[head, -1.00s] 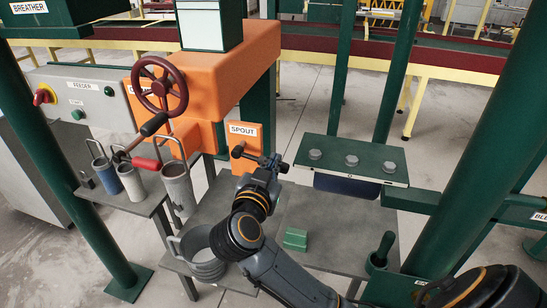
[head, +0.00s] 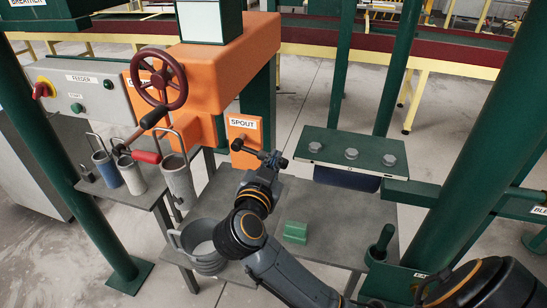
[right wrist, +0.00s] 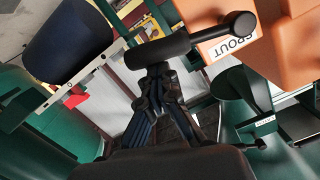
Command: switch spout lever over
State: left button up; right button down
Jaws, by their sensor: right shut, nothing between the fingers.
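The spout lever (head: 244,148) is a dark rod with a round knob and a thicker grip, beside the orange SPOUT plate (head: 242,125). In the right wrist view, its black grip (right wrist: 158,51) crosses just beyond my fingertips, with the rod and knob to the right. My right gripper (head: 277,160) is at the lever's grip end in the head view. Its fingers (right wrist: 156,72) are shut with nothing between them, close to the grip; I cannot tell whether they touch it. The grip hides what lies beyond the tips. My left gripper is out of view.
A green block (head: 295,232) lies to the arm's right. A red handwheel (head: 158,84) and several metal cups, including a blue one (head: 131,175), are on the left. A green plate with bolts (head: 352,150) stands right of the lever.

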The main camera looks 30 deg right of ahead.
jog(key=w+a+f+m+t+b, duration=0.1)
jog(key=w+a+f+m+b, duration=0.2)
jog(key=f+m, duration=0.6)
jog(key=shift+w+a+m, duration=0.35)
jog(key=shift+w+m, duration=0.35)
jog(key=shift+m, duration=0.1)
dwell(0.4)
